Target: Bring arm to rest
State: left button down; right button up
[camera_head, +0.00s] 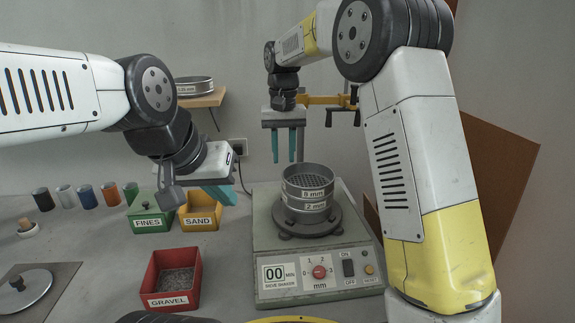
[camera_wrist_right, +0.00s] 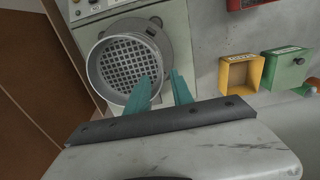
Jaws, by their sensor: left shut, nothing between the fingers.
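My left gripper (camera_head: 222,194) is shut and empty, hanging in front of the sand bin with its teal fingers pointing down to the right. My right gripper (camera_head: 287,146) is open and empty, fingers pointing down, above and behind the sieve stack. In the right wrist view my right gripper (camera_wrist_right: 163,82) has its two teal fingers apart over the sieve's edge. The sieve stack (camera_head: 307,190), labelled 8 mm over 2 mm, stands on the sieve shaker (camera_head: 320,277). The right wrist view looks down on the sieve's mesh (camera_wrist_right: 128,63).
A red gravel bin (camera_head: 172,299) holds gravel. The green fines bin (camera_head: 151,223) is lidded beside the yellow sand bin (camera_head: 199,225). Several coloured jars (camera_head: 87,197) line the back left. Another sieve (camera_head: 194,87) sits on a wall shelf. A lid (camera_head: 27,287) lies front left.

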jog(key=shift+r, duration=0.45)
jog(key=s+d+r+m+t+y, duration=0.1)
jog(key=s+d+r+t, duration=0.15)
jog(key=s+d, duration=0.65)
jog(key=s+d+r+t+y, duration=0.15)
jog(key=s+d+r, duration=0.25)
jog(key=s+d, duration=0.45)
jog(key=s+d+f+t, duration=0.2)
jog(key=s+f, duration=0.1)
jog(key=s, duration=0.6)
jog(key=shift+d+f+m, duration=0.3)
jog(key=shift+d+f, duration=0.05)
